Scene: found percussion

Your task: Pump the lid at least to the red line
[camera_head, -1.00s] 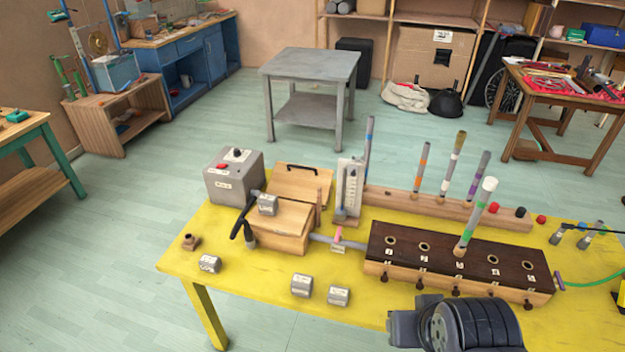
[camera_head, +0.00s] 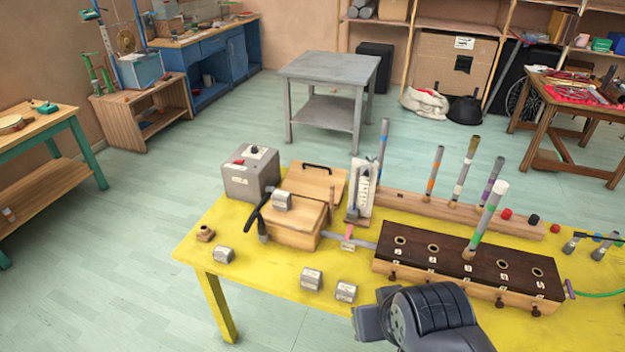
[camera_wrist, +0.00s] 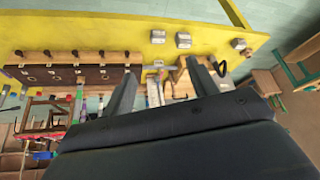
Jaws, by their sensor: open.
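A wooden box (camera_head: 290,238) stands on the yellow table (camera_head: 215,277), with a grey labelled block (camera_head: 282,201) on its top and a black curved handle (camera_head: 256,213) at its left. Behind it is a wooden panel with a black handle (camera_head: 316,168); I cannot tell which board is the lid to pump. A white upright gauge (camera_head: 362,187) stands right of the box; its red line is too small to make out. My gripper (camera_wrist: 163,75) is open and empty in the wrist view, its fingers apart, with the table's objects beyond. The head view shows my dark arm at the front, not the fingertips.
A dark-topped wooden block with holes (camera_head: 455,262) holds a white-tipped tube (camera_head: 488,220). A rack (camera_head: 460,212) holds several tubes behind it. A grey box (camera_head: 250,173) stands at the left. Loose grey blocks (camera_head: 312,279) lie near the front edge. The floor left of the table is clear.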

